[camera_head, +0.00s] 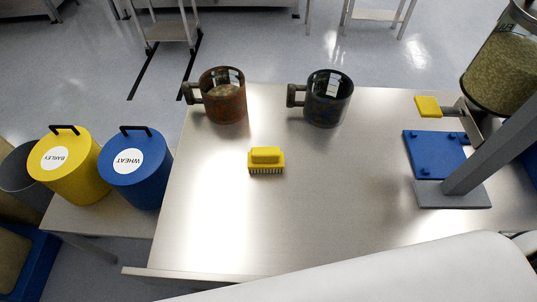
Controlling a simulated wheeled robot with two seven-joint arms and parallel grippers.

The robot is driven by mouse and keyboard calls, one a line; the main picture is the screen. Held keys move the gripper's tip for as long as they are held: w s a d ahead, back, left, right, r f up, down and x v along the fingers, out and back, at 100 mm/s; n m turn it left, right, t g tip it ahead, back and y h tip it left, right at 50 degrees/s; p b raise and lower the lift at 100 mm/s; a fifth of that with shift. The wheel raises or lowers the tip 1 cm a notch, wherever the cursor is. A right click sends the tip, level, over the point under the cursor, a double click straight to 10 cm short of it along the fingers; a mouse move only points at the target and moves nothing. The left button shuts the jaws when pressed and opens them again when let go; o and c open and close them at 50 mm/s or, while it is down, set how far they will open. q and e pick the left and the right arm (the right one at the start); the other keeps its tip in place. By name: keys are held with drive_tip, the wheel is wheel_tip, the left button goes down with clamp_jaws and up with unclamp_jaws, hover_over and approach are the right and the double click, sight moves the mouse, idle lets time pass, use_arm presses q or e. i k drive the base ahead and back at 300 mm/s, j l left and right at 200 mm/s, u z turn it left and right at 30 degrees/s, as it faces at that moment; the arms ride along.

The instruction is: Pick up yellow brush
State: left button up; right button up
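The yellow brush (266,159) lies on the metal table (300,225), near the middle of its left half. Its raised grip is on top and its bristles show along the near edge. Nothing touches it. Neither of my grippers shows in the head view. A large smooth white shape fills the lower right of the picture and hides part of the table's near side.
A rusty mug-like vessel (224,104) and a dark one (328,104) stand behind the brush. At right is a stand with a blue plate (436,153), a yellow pad (428,106) and a grain container (500,72). Yellow (75,172) and blue (135,176) lidded bins stand left.

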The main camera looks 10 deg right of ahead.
sight(263, 159)
drive_tip(key=k+u, duration=0.2)
drive_tip(key=k, duration=0.4)
drive_tip(key=k+u, duration=0.2)
drive_tip(key=k, duration=0.45)
drive_tip(key=k+j+u, duration=0.15)
drive_tip(key=k, duration=0.45)
